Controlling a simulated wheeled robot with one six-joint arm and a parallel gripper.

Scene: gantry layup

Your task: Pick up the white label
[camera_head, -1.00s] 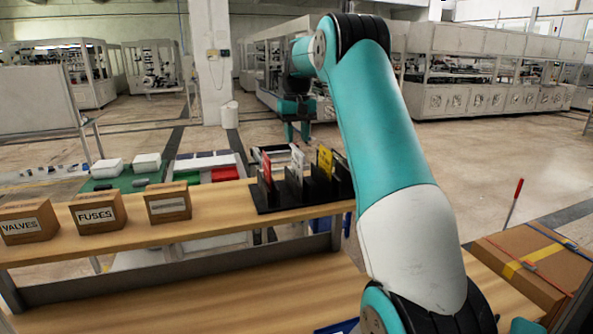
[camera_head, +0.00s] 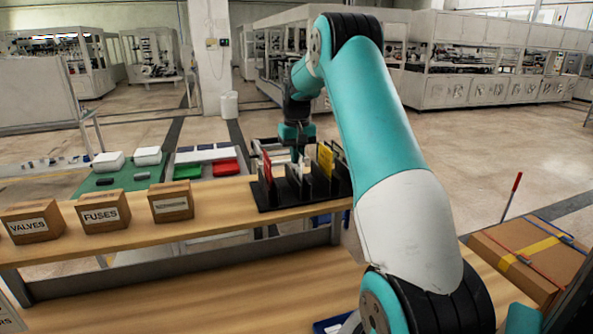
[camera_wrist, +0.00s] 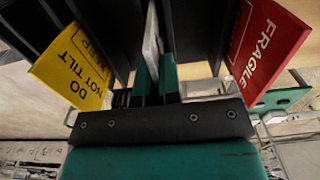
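The white label stands upright in the black rack (camera_head: 285,199), between a red and a yellow label; its upper part (camera_head: 307,165) shows in the head view. In the wrist view the white label (camera_wrist: 151,42) is seen nearly edge-on between the teal fingers of my gripper (camera_wrist: 155,80). The fingers are close together, one on each side of it. I cannot tell whether they press on it. In the head view my gripper (camera_head: 297,152) is above and behind the rack, its fingertips partly hidden by the labels.
The yellow "do not tilt" label (camera_wrist: 75,68) is left of my fingers and the red "fragile" label (camera_wrist: 268,50) is right, with dark dividers between. Cardboard boxes marked "valves" (camera_head: 30,221) and "fuses" (camera_head: 102,212) stand left on the shelf, beside a third box (camera_head: 171,201).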

